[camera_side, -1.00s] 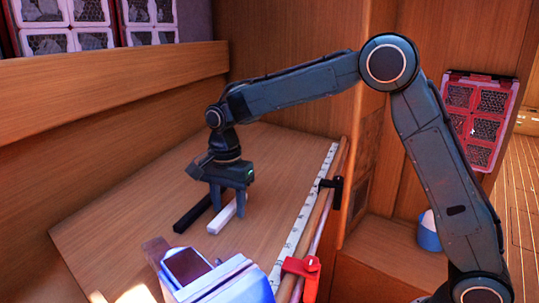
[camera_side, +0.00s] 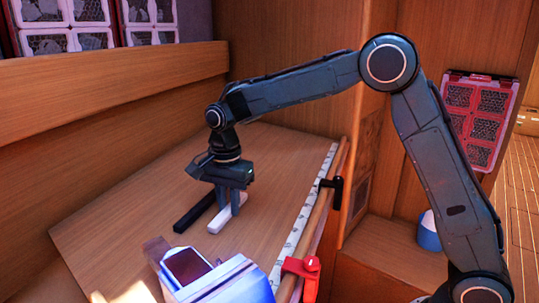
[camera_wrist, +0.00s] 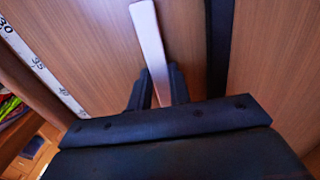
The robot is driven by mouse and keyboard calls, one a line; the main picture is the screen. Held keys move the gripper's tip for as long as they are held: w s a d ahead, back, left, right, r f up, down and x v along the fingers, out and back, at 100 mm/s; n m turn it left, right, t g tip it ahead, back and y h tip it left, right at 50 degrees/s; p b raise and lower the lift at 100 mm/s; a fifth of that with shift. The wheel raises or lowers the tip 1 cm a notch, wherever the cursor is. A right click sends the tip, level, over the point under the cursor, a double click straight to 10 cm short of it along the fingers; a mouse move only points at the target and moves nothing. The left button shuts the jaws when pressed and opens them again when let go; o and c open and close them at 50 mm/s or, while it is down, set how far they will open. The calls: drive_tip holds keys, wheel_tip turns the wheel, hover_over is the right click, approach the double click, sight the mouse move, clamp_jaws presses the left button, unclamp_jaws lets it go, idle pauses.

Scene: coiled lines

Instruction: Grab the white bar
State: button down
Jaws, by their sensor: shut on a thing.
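The white bar (camera_side: 222,220) lies on the wooden table top (camera_side: 130,232). In the wrist view the white bar (camera_wrist: 150,38) runs back between my two fingers. My gripper (camera_side: 231,208) is down at the table over the bar, with its fingers shut on the bar's sides. In the wrist view my gripper (camera_wrist: 157,88) has one finger on each side of the bar. The bar's far part in the side view is hidden by my fingers.
A black bar (camera_side: 194,214) lies left of the white bar, nearly parallel and close by. A white measuring strip (camera_side: 303,220) runs along the table's right edge. A red clamp (camera_side: 302,266) and a blue-and-white device (camera_side: 215,280) are at the front.

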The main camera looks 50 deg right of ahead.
sight(229, 208)
wheel_tip(229, 208, up, 20)
idle(0.8)
idle(0.6)
